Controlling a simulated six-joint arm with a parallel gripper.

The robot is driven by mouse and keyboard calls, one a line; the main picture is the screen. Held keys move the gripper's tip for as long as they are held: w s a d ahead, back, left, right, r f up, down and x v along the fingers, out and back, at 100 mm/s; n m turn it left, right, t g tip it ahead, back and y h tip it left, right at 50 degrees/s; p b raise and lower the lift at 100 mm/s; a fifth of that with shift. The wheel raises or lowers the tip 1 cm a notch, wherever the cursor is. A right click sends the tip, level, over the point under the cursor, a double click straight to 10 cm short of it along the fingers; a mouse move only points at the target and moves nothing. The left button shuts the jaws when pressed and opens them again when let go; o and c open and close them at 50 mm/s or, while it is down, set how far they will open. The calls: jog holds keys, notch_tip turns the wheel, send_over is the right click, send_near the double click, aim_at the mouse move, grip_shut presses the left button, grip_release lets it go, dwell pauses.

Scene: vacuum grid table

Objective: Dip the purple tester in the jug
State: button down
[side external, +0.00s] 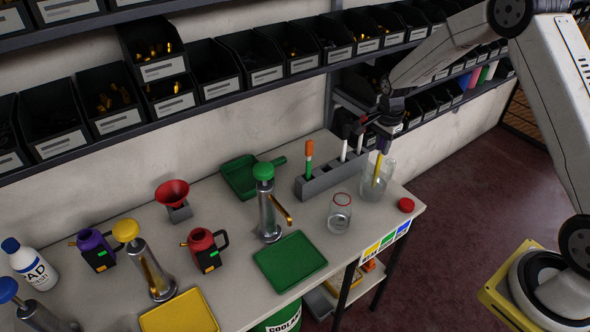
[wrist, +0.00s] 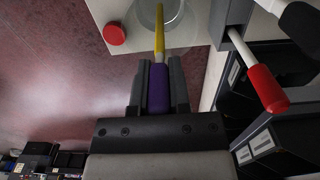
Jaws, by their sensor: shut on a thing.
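The purple tester (wrist: 158,88) has a purple handle and a yellow shaft (side external: 378,168). My gripper (side external: 383,146) is shut on its handle, with one finger on each side in the wrist view (wrist: 159,82). The tester points down, close to upright. The clear glass jug (side external: 372,188) stands at the right end of the table. The yellow shaft runs down through the jug's mouth, and its lower part shows within the glass. In the wrist view the jug (wrist: 182,24) is partly cut off at the top edge.
A grey rack (side external: 316,185) with other testers stands left of the jug. A glass jar (side external: 340,214) with a red rim stands in front left. A red cap (side external: 406,205) lies to the right, near the table edge. Shelves of black bins (side external: 222,84) line the wall behind.

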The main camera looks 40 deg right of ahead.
jog(key=shift+r, duration=0.1)
jog(key=shift+r, duration=6.45)
jog(key=shift+r, duration=1.9)
jog(key=shift+f, duration=0.1)
